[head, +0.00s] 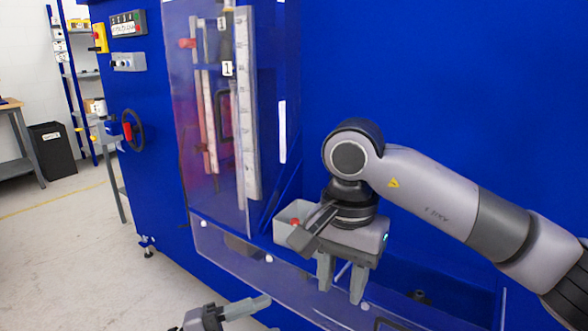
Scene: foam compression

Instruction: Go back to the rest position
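My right gripper (341,287) hangs from the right arm with its fingers pointing down, in front of the blue machine (440,70). Its two fingers are apart, and no held object can be made out between them. It is close to the clear panel (228,252) along the machine's lower front; I cannot tell if they touch. My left gripper (262,312) shows only partly at the bottom edge, with one finger pointing right. The rest of it is cut off, so its opening cannot be judged.
A clear guard (190,120) covers a vertical scale (247,100). A black handwheel (134,130) sticks out at the left. A black bin (52,150) and open floor (70,245) lie further left.

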